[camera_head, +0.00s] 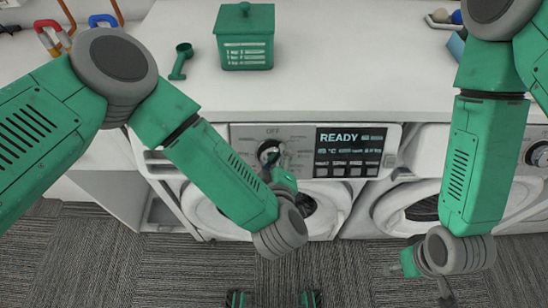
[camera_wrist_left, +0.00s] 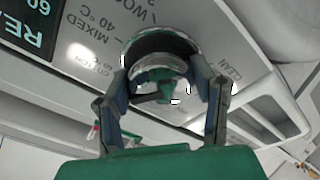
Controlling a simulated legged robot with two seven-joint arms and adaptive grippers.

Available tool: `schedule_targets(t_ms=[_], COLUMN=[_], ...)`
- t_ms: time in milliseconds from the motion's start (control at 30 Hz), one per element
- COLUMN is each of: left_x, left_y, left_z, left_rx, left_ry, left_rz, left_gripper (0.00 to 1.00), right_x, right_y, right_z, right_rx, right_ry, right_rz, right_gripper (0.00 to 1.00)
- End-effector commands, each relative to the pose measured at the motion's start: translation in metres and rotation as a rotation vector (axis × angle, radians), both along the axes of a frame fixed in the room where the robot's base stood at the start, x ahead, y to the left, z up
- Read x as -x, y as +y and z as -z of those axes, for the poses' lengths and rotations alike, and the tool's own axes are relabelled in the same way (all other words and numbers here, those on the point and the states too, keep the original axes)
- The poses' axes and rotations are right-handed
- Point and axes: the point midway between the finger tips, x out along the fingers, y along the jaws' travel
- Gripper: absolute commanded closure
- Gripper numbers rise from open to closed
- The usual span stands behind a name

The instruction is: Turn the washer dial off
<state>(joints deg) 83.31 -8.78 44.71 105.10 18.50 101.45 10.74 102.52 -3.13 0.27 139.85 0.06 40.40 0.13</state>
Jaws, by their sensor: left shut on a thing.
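The washer dial (camera_head: 269,150) is a round metallic knob on the white washer's control panel, just under the label OFF. My left gripper (camera_head: 273,163) reaches down to the dial from the front. In the left wrist view its two dark fingers stand on either side of the dial (camera_wrist_left: 158,47) and are shut on it. Which mark the dial points to cannot be told. The display (camera_head: 350,150) beside the dial reads READY. My right gripper (camera_head: 446,292) hangs low at the right, in front of the second machine, away from the dial; its finger opening is unclear.
A white countertop (camera_head: 340,60) lies above the washers. Grey carpet (camera_head: 100,265) lies in front.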

Motion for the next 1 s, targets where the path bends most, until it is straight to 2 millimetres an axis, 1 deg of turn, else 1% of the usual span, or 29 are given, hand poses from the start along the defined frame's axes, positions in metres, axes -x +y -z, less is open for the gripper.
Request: schedule_targets(t_ms=[200,500,733,1000], left_x=[0.0015,0.0014,0.0014,0.0014], left_y=[-0.0016,-0.002,-0.0018,-0.0016], left_z=[0.0004,0.0002,0.0003,0.0006], left_rx=[0.179,0.366,0.447,0.478], left_ry=[0.006,0.007,0.007,0.007], left_rz=[-0.087,-0.184,-0.225,-0.242], left_gripper=[0.77,0.77,0.77,0.77], right_x=[-0.0001,0.0,0.0,-0.0001], right_y=[0.0,0.0,0.0,0.0], right_z=[-0.0028,-0.0051,-0.0059,-0.0062], right_rx=[0.0,0.0,0.0,0.0], right_ry=[0.0,0.0,0.0,0.0], right_rz=[0.0,0.0,0.0,0.0], right_gripper=[0.6,0.6,0.6,0.6])
